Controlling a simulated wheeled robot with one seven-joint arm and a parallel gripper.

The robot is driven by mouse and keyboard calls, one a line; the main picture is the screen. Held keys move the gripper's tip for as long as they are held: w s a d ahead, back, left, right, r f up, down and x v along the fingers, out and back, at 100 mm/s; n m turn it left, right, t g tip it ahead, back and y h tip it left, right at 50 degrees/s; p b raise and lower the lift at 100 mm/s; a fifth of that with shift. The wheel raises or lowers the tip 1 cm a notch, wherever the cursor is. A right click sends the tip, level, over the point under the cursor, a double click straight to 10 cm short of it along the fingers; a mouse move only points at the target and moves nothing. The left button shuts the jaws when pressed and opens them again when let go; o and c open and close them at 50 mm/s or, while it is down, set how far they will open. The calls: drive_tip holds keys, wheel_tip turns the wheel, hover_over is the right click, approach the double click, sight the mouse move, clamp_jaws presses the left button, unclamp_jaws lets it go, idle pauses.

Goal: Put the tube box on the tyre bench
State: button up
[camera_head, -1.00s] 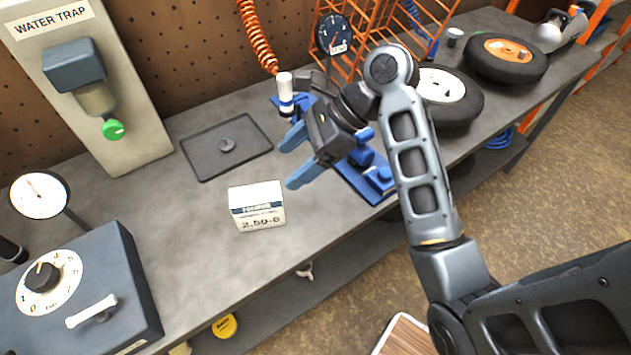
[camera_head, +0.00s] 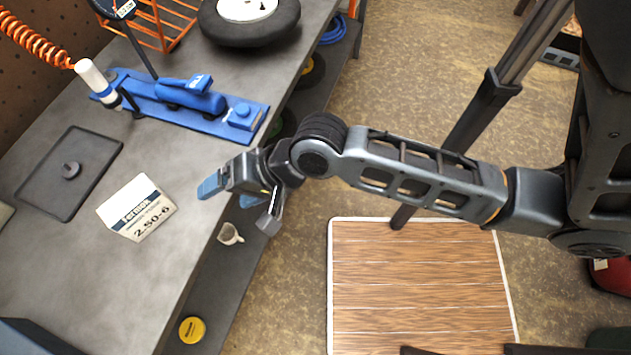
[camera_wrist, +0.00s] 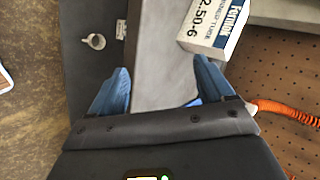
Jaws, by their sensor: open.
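The tube box (camera_head: 137,208) is a small white carton with a dark blue band, marked 2.50-6. In the wrist view the tube box (camera_wrist: 213,27) shows at the top, ahead of and beside the right-hand finger. My gripper (camera_head: 222,190) is just right of the box in the head view, near the bench edge, apart from it. Its blue fingers show spread with nothing between them in the wrist view (camera_wrist: 160,88). One finger is partly hidden in the head view.
A blue clamp tool (camera_head: 190,98) and a tyre (camera_head: 250,28) are farther along the bench. A wooden platform (camera_head: 420,280) lies on the floor.

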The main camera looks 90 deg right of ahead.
drive_tip(key=s+a+r+n+t, duration=0.2)
drive_tip(key=s+r+n, duration=0.4)
drive_tip(key=s+n, duration=0.1)
drive_tip(key=s+a+r+n+t, duration=0.3)
drive_tip(key=s+r+n, duration=0.4)
drive_tip(key=s+n, duration=0.1)
drive_tip(key=shift+s+n+h, duration=0.2)
drive_tip(key=shift+n+h, duration=0.1)
drive_tip(key=shift+n, duration=0.2)
drive_tip(key=shift+f+b, duration=0.45)
drive_tip(key=shift+b, duration=0.1)
